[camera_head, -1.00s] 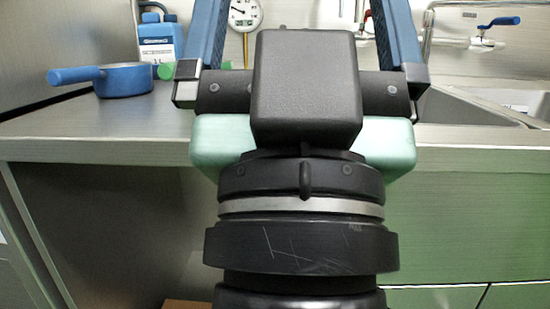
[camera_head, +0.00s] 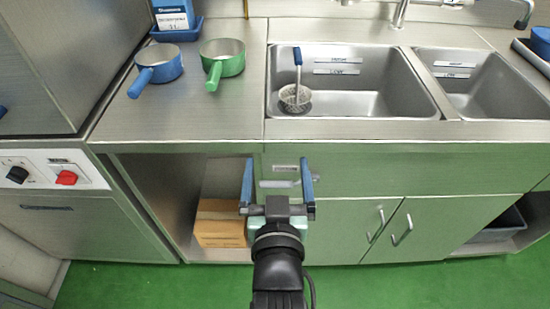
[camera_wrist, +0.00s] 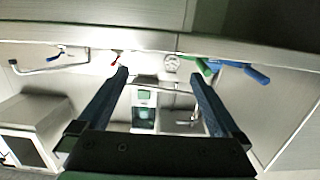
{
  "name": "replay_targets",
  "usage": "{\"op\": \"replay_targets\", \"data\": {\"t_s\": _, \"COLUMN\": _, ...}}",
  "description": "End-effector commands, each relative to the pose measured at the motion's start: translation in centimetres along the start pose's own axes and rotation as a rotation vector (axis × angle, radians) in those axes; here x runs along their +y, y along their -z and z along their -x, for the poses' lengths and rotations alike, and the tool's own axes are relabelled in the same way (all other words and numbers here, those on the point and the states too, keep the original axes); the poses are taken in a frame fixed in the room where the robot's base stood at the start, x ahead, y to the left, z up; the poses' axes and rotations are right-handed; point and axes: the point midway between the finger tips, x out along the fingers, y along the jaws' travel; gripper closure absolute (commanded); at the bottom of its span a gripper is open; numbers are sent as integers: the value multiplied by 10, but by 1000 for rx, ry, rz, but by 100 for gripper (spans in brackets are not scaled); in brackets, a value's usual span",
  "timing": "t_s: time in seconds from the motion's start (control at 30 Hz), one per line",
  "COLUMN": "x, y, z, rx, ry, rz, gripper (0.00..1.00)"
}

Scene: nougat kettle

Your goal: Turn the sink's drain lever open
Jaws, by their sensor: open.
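The sink has a left basin (camera_head: 345,105) and a right basin (camera_head: 500,100) in the head view. A strainer with a blue handle (camera_head: 295,96) stands in the left basin. My gripper (camera_head: 278,165) is open and empty in front of the green cabinet front, left of the basin's middle. Small grey plates or a bar (camera_head: 285,168) show on that front between its fingers; I cannot tell whether one is the drain lever. The wrist view shows the open gripper (camera_wrist: 160,74) too, with a counter edge (camera_wrist: 100,36) above it.
A blue pan (camera_head: 160,65) and a green pan (camera_head: 222,60) stand on the counter (camera_head: 140,110) left of the sink. A cardboard box (camera_head: 220,222) sits on the open shelf below. Cabinet door handles (camera_head: 401,230) stick out to the right. Green floor (camera_head: 400,285) is clear in front.

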Motion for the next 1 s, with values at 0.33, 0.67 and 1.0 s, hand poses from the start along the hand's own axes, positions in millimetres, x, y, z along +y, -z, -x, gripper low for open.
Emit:
{"op": "replay_targets", "data": {"t_s": 0.33, "x": -1, "y": -82, "z": 59, "rx": -285, "ry": 1, "rz": -8, "gripper": 0}}
{"op": "replay_targets", "data": {"t_s": 0.67, "x": -1, "y": -98, "z": 29, "rx": -293, "ry": 1, "rz": -8, "gripper": 0}}
{"op": "replay_targets", "data": {"t_s": 1.0, "x": -1, "y": -117, "z": -32, "rx": -294, "ry": 2, "rz": -7, "gripper": 0}}
